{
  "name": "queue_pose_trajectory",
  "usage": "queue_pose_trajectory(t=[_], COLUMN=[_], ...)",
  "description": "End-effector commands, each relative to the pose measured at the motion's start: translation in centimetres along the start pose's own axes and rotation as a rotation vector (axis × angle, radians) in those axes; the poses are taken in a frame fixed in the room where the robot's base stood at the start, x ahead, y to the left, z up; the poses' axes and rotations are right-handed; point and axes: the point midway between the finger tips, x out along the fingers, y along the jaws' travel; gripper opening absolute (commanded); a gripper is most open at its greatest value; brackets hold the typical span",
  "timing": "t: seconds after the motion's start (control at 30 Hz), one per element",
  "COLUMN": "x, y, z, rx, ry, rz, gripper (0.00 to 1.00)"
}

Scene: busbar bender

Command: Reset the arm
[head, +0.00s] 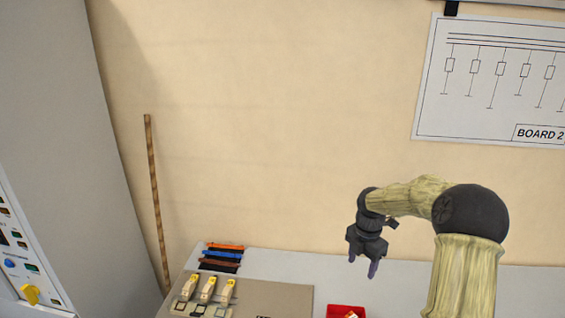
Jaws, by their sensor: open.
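My arm rises at the lower right, in a pale yellow sleeve with a dark round joint, and bends over to the left. My gripper (364,267) hangs at its end, pointing down, above the back part of the grey worktop (290,267). Its two dark purplish fingertips are apart, and I see nothing between them. The gripper is up and behind the red bin, clear of the things on the worktop as far as this view shows.
A brown board (285,294) with several yellow-topped levers (208,289) lies at the lower left. Behind it are coloured strips (222,257). A red bin (340,310) is cut off below. A grey cabinet (50,120), control panel (25,265) and leaning rod (156,200) stand left.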

Motion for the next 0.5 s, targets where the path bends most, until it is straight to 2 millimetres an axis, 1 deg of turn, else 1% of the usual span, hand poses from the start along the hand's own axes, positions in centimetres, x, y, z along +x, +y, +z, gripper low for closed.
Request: queue_pose_trajectory(t=[0.13, 0.23, 0.37, 0.5], x=[-0.8, -1.3, -2.0, -2.7], y=[-0.4, -1.2, -2.6, -4.5], z=[-3.1, -5.6, -8.7, -11.7], rx=[0.169, 0.344, 0.590, 0.866], ry=[-0.017, -0.030, -0.041, -0.044], rz=[0.001, 0.011, 0.031, 0.065], gripper=[0.58, 0.58, 0.58, 0.58])
